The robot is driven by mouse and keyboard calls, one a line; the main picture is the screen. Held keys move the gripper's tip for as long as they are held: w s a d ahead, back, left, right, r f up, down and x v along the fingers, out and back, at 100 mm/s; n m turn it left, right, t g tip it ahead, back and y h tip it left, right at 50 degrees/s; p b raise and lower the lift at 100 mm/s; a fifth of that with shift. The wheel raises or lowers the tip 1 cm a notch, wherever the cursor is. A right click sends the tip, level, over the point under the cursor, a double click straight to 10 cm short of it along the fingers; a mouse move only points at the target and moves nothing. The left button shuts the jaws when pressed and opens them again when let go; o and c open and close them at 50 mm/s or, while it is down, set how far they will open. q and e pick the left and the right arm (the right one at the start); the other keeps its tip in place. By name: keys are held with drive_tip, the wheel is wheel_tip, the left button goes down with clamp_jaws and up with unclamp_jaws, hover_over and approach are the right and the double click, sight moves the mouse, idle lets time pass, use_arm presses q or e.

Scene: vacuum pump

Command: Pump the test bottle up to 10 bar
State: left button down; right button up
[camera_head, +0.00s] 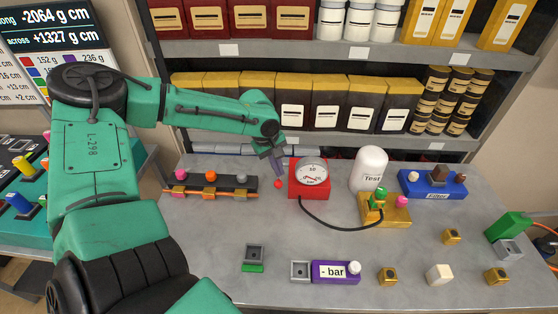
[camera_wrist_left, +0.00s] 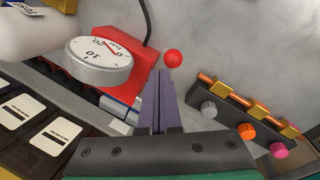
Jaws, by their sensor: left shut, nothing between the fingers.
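My left gripper (camera_head: 276,171) is shut and empty, pointing down left of the gauge. A small red ball (camera_head: 278,184) is by its fingertips (camera_wrist_left: 166,75); contact is unclear. My right gripper is out of view.
A rail with grey, orange and pink knobs (camera_head: 210,190) lies left of the gripper. A blue Filter block (camera_head: 425,189) is at the right. Shelves with boxes (camera_head: 328,102) stand behind.

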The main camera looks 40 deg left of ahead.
sight(278, 184)
use_arm(q)
drive_tip(key=shift+s+d+f+b, duration=0.2)
drive_tip(key=shift+s+d+f, duration=0.15)
drive_tip(key=shift+f, duration=0.25)
drive_tip(key=shift+s+d+f+b, duration=0.3)
drive_tip(key=shift+s+f, duration=0.1)
drive_tip(key=shift+f, duration=0.15)
drive_tip(key=shift+s+d+f+b, duration=0.15)
drive_tip(key=shift+s+d+f, duration=0.2)
drive_tip(key=shift+f, duration=0.25)
idle(2.2)
drive_tip(key=shift+a, duration=0.1)
idle(0.4)
